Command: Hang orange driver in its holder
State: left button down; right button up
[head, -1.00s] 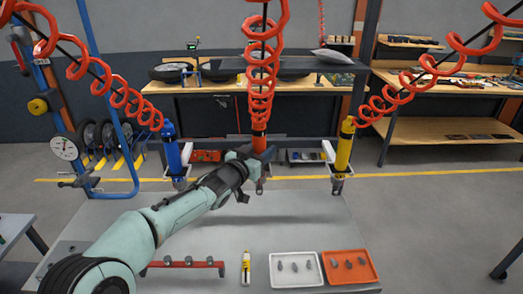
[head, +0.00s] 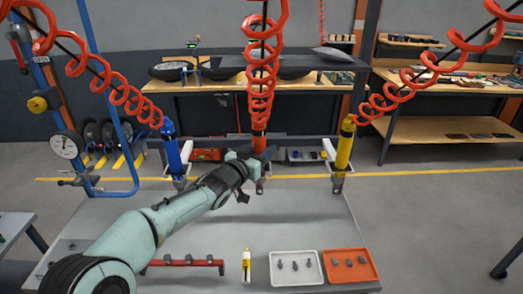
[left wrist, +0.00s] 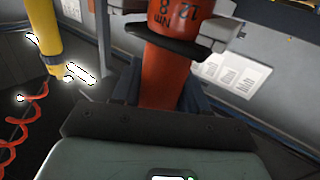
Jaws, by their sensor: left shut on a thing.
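The orange driver (head: 259,142) hangs upright at the end of a red coiled hose, between the blue driver and the yellow driver. My left gripper (head: 260,158) is shut on it at its lower body. In the left wrist view the orange driver (left wrist: 165,75) stands between the dark fingers, with dark print reading "12 8 Nm" near the top. A dark curved part (left wrist: 163,45) crosses it above my fingers. Its holder is mostly hidden behind my gripper, and I cannot tell whether the driver is seated. My right gripper is out of view.
The blue driver (head: 172,150) and yellow driver (head: 344,150) hang on either side at white holders. On the grey table (head: 300,215) lie a white tray (head: 296,283), an orange tray (head: 349,279), a red rack (head: 185,263) and a yellow tube (head: 246,268). The table's middle is clear.

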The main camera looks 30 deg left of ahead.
pick_arm(q)
jog(key=shift+f, duration=0.2)
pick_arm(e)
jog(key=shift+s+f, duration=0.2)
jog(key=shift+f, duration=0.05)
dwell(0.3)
pick_arm(q)
jog(key=c, duration=0.5)
grip_release()
jog(key=shift+f, duration=0.2)
jog(key=s+b, duration=0.1)
jog(key=s, duration=1.2)
jog(key=shift+s+a+r+b, duration=0.2)
jog(key=shift+a+r+b, duration=0.05)
jog(key=shift+b, duration=0.15)
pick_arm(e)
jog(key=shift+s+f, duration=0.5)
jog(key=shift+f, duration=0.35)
